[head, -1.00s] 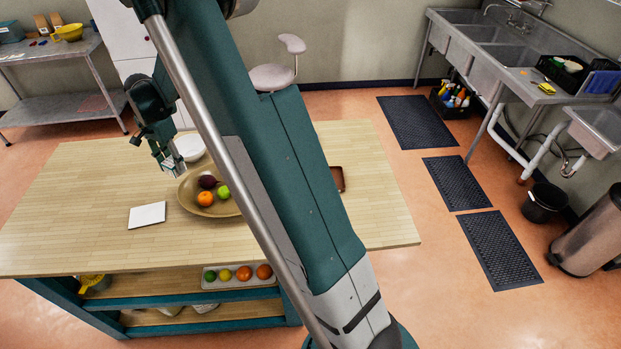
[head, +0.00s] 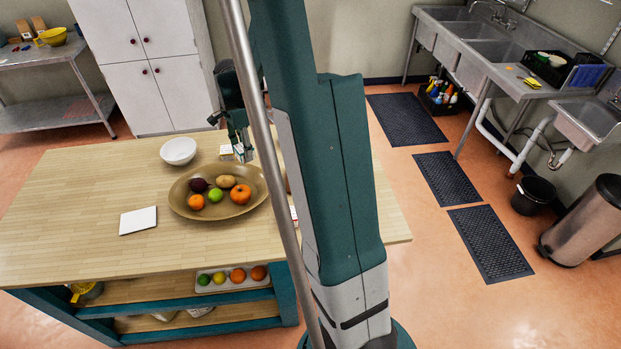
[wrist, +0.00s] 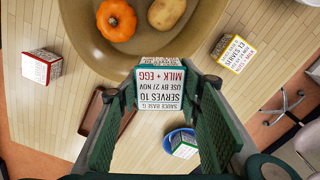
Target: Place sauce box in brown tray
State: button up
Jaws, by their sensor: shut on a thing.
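My gripper (wrist: 160,92) is shut on the sauce box (wrist: 158,78), a small white carton with printed text reading sauce base, serves 10, milk + egg. In the wrist view it is held between the two green fingers, near the rim of the big brown bowl. The brown tray (wrist: 92,108) lies on the table to the left of the held box, partly hidden by the left finger. In the head view my gripper (head: 244,152) is above the table behind the bowl, and my arm hides most of the tray.
The wide brown bowl (head: 180,207) holds fruit and vegetables. A red-edged box (wrist: 42,66), a yellow-edged box (wrist: 233,52) and a blue dish (wrist: 170,137) with a green-edged box (wrist: 184,151) are around. A white bowl (head: 178,151) and white pad (head: 138,220) leave the left tabletop mostly clear.

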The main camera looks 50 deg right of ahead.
jog(key=s+d+m, duration=0.2)
jog(key=s+d, duration=0.4)
jog(key=s, duration=0.4)
jog(key=s+d+m, duration=0.3)
jog(key=s+d, duration=0.3)
jog(key=s, duration=0.4)
jog(key=shift+s+d, duration=0.2)
jog(key=shift+d, duration=0.15)
jog(key=shift+f, duration=0.15)
jog(key=shift+f, duration=2.85)
jog(key=shift+f, duration=0.1)
jog(key=shift+f, duration=1.95)
jog(key=shift+f, duration=0.2)
jog(key=o, duration=1)
jog(key=shift+c, duration=0.2)
